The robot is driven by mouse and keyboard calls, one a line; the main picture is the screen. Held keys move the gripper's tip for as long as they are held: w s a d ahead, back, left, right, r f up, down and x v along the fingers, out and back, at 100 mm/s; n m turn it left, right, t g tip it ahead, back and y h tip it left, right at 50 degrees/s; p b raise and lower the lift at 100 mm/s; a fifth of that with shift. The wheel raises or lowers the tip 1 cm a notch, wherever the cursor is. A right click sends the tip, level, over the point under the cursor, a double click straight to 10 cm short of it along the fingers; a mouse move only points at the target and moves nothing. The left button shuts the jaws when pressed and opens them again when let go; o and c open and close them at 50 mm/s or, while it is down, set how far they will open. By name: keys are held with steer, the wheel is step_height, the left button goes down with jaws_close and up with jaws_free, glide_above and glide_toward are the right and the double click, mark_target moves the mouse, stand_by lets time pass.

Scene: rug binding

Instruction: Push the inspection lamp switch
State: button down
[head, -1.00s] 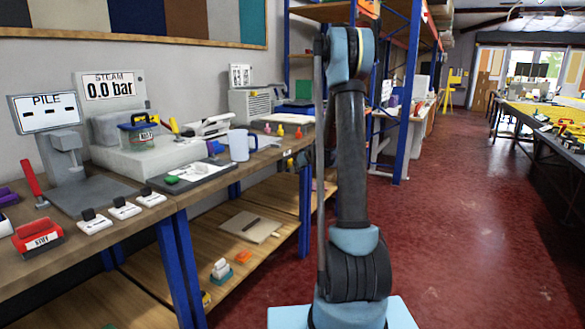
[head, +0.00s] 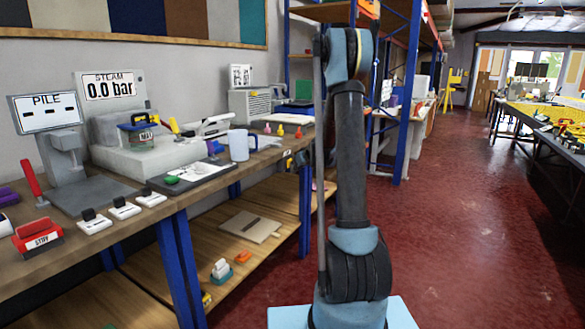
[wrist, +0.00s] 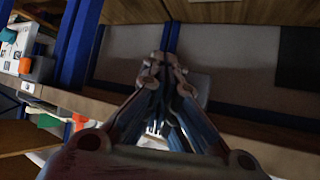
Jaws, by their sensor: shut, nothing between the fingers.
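Three small white switch boxes with black levers stand in a row at the bench's front edge in the head view: a left one (head: 94,222), a middle one (head: 123,208) and a right one (head: 150,197). I cannot read their labels, so I cannot tell which, if any, is the inspection lamp switch. My gripper (wrist: 161,66) shows in the wrist view with its fingertips together and nothing between them. It is not visible in the head view, where only my arm shows. No switch is recognisable in the wrist view.
The wooden bench (head: 178,203) holds a PILE gauge (head: 48,115), a STEAM display (head: 110,87), a red STAY box (head: 38,238) and a mug (head: 239,146). Blue rack posts (head: 405,100) stand beyond my arm. The red floor (head: 460,220) at right is clear.

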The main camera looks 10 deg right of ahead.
steer(key=shift+d, duration=0.1)
steer(key=shift+s+d, duration=0.6)
steer(key=shift+d, duration=0.1)
steer(key=s+d, duration=0.3)
steer(key=d, duration=0.2)
steer(key=shift+s, duration=0.25)
stand_by(0.4)
